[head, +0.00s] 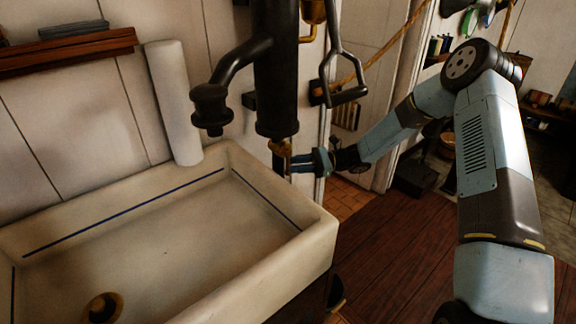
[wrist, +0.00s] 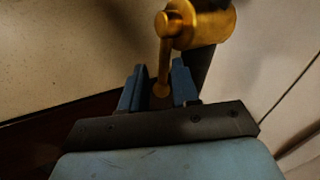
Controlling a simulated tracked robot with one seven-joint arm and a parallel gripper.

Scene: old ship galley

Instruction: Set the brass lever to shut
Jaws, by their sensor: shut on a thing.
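The brass lever (wrist: 163,60) hangs from a round brass valve body (wrist: 205,28) in the wrist view, its lower end between my two blue fingers. In the head view the brass fitting (head: 279,148) sits low on the dark pump column (head: 277,75), just beyond the sink's right back corner. My gripper (wrist: 160,88) is shut on the lever's lower end. In the head view my gripper (head: 296,161) reaches the fitting from the right. The fingers partly hide the lever's tip. No shut or open marking is readable.
A pale stone sink (head: 318,232) with a brass drain (head: 103,307) fills the lower left. The dark pump spout (head: 210,105) overhangs it, and a pump handle (head: 343,70) hangs to the column's right. A white roll (head: 173,102) stands behind the sink. Wooden floor (head: 395,250) lies right.

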